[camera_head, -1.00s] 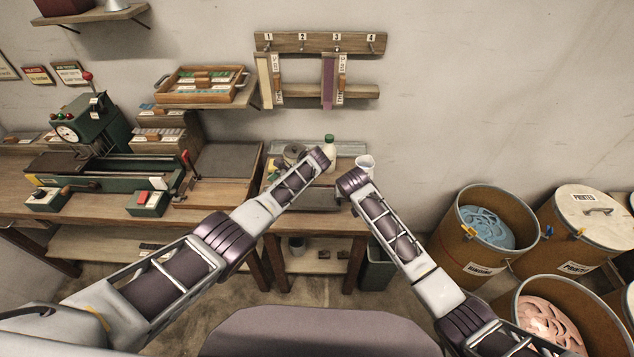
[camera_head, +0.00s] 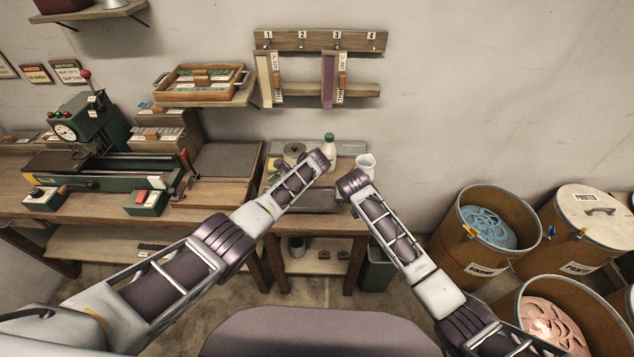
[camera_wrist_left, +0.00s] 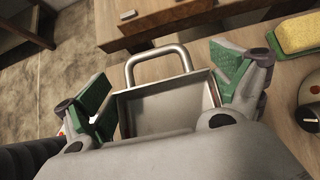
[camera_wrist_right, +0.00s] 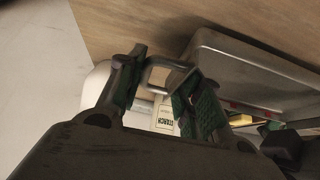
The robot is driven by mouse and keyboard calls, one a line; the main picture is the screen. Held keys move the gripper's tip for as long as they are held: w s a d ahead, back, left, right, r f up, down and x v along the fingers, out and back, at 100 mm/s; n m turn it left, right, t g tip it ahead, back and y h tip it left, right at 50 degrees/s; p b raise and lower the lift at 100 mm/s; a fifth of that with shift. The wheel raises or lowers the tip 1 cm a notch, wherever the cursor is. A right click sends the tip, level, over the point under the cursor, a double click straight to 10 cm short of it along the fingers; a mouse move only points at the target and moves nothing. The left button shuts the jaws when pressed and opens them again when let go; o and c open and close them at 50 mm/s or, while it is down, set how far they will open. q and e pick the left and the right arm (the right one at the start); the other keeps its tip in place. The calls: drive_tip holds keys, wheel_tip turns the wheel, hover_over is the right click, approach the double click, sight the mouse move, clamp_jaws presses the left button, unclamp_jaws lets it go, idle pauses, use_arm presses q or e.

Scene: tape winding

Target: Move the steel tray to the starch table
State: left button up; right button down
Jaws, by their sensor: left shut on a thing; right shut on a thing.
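The steel tray (camera_head: 314,198) is at the front of the small wooden table (camera_head: 346,224) below the wall pegs. In the left wrist view the tray's shallow floor (camera_wrist_left: 158,110) lies between my left fingers (camera_wrist_left: 165,85), with a bent metal handle (camera_wrist_left: 158,58) beyond. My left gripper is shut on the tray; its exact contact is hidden. In the right wrist view my right gripper (camera_wrist_right: 162,75) is shut on a grey metal handle (camera_wrist_right: 156,64) beside the tray's wall. A bottle labelled STARCH (camera_wrist_right: 165,118) shows behind. In the head view my wrists hide most of both grippers.
A green-capped bottle (camera_head: 330,148), a white jug (camera_head: 366,165) and a tape roll (camera_head: 294,150) stand on the small table. A yellow sponge (camera_wrist_left: 298,32) is near my left gripper. The green machine (camera_head: 100,150) is left; drums (camera_head: 488,232) stand right.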

sight(343, 208)
use_arm(q)
drive_tip(key=shift+w+f+b, duration=0.1)
drive_tip(key=shift+f+b, duration=1.55)
use_arm(e)
drive_tip(key=shift+a+f, duration=0.1)
drive_tip(key=shift+f, duration=1.7)
use_arm(q)
drive_tip(key=o, duration=1)
use_arm(e)
drive_tip(key=c, duration=1.4)
unclamp_jaws()
use_arm(q)
drive_tip(key=shift+o, duration=0.5)
use_arm(e)
drive_tip(key=o, duration=0.4)
drive_tip(key=shift+o, duration=0.2)
use_arm(q)
drive_tip(key=shift+d, duration=0.1)
drive_tip(key=v, duration=1.1)
drive_tip(key=shift+d+r, duration=0.25)
drive_tip(key=shift+r, duration=0.05)
use_arm(e)
drive_tip(key=shift+s+r, duration=0.1)
drive_tip(key=shift+r, duration=0.1)
drive_tip(key=v, duration=1.1)
drive_tip(key=shift+s+r, duration=0.15)
drive_tip(key=shift+r, duration=0.15)
